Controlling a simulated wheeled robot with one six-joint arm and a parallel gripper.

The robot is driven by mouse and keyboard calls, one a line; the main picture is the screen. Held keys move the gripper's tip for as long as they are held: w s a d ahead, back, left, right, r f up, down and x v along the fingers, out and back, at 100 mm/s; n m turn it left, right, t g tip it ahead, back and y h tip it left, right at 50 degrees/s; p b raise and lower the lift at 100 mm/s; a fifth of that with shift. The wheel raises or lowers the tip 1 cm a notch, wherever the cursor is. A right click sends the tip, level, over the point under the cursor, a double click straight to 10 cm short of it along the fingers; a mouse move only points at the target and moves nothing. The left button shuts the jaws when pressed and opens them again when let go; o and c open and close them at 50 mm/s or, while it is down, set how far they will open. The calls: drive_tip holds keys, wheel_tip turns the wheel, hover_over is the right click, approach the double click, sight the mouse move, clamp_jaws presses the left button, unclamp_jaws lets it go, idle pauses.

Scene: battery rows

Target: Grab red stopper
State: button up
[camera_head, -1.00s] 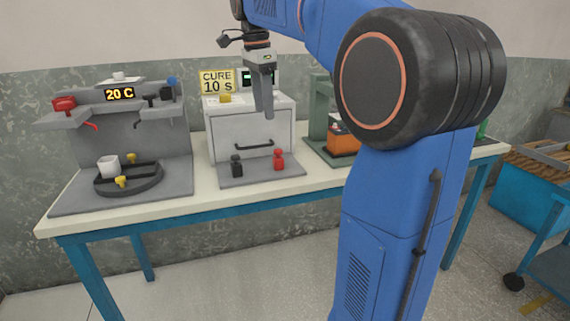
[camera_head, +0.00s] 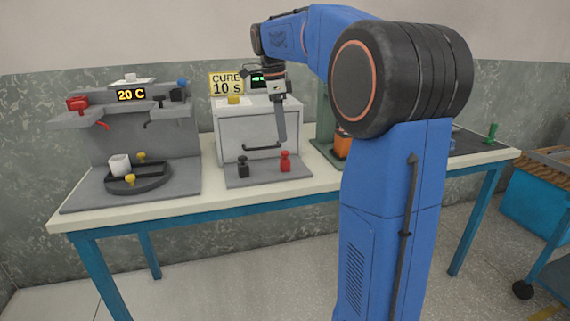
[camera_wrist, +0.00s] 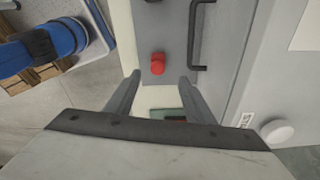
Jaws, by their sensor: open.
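The red stopper (camera_head: 286,161) stands upright on the grey ledge (camera_head: 258,176) in front of the white cure box (camera_head: 232,121). A black stopper (camera_head: 243,167) stands to its left on the same ledge. My gripper (camera_head: 281,138) points down above and slightly behind the red stopper, in front of the box door. In the wrist view the red stopper (camera_wrist: 158,64) lies just beyond the fingertips, between their lines. The gripper (camera_wrist: 160,80) is open, its two fingers apart with nothing between them.
The box door handle (camera_head: 261,148) is close behind the red stopper. At left stands a station reading 20 C (camera_head: 131,95), with a round dark fixture (camera_head: 139,187) holding a white cup (camera_head: 119,165). An orange block (camera_head: 342,146) is to the right, partly hidden by my arm.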

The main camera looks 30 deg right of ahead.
sight(284, 151)
drive_tip(key=shift+s+d+f, duration=0.1)
drive_tip(key=shift+s+f, duration=0.05)
drive_tip(key=shift+f, duration=1.1)
drive_tip(key=shift+s+d+f, duration=0.1)
drive_tip(key=shift+f, duration=1.2)
drive_tip(key=shift+s+d+f, duration=0.1)
drive_tip(key=shift+s+f, duration=0.05)
drive_tip(key=shift+f, duration=1.1)
drive_tip(key=c, duration=1.2)
